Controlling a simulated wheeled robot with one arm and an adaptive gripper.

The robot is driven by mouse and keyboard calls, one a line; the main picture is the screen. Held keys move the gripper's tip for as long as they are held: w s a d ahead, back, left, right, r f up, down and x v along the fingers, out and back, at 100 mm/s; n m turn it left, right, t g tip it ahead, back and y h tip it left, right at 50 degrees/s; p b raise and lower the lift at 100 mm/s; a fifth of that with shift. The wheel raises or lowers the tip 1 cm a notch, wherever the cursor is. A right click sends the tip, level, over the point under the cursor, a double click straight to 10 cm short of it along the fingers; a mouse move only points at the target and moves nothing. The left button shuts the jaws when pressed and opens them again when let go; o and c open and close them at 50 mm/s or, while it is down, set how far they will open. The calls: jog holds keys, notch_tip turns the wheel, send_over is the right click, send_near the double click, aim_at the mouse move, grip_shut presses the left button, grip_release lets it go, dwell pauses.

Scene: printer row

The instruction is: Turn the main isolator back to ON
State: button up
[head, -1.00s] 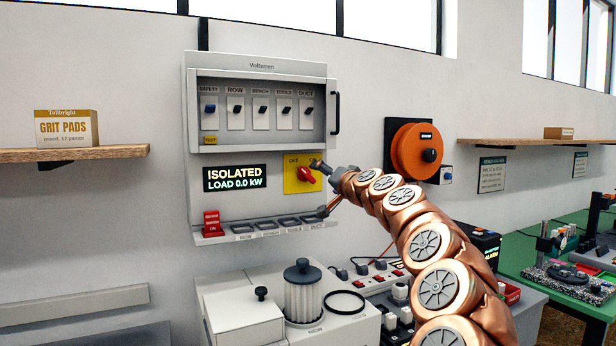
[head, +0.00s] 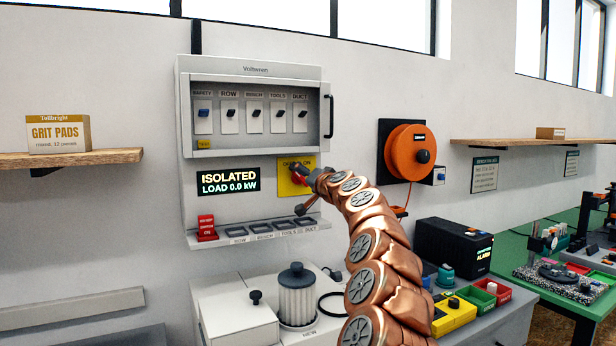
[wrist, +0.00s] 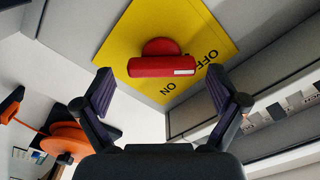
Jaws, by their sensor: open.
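The main isolator is a red rotary handle (wrist: 162,66) on a yellow plate (wrist: 212,28) marked OFF and ON. In the wrist view the handle lies between the two open fingers of my gripper (wrist: 162,95), a little beyond their tips, and nothing is held. In the head view my gripper (head: 304,188) is in front of the yellow plate (head: 284,184) and hides most of the handle. The panel display (head: 228,181) reads ISOLATED, LOAD 0.0 kW.
Above the isolator is a row of breakers (head: 254,116) in a grey panel (head: 186,80). A ledge (head: 215,241) with a red tag holder (head: 207,228) runs below. An orange reel (head: 405,152) hangs to the right. A machine with a filter canister (head: 297,297) stands beneath.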

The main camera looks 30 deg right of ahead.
jog(key=shift+w, duration=0.6)
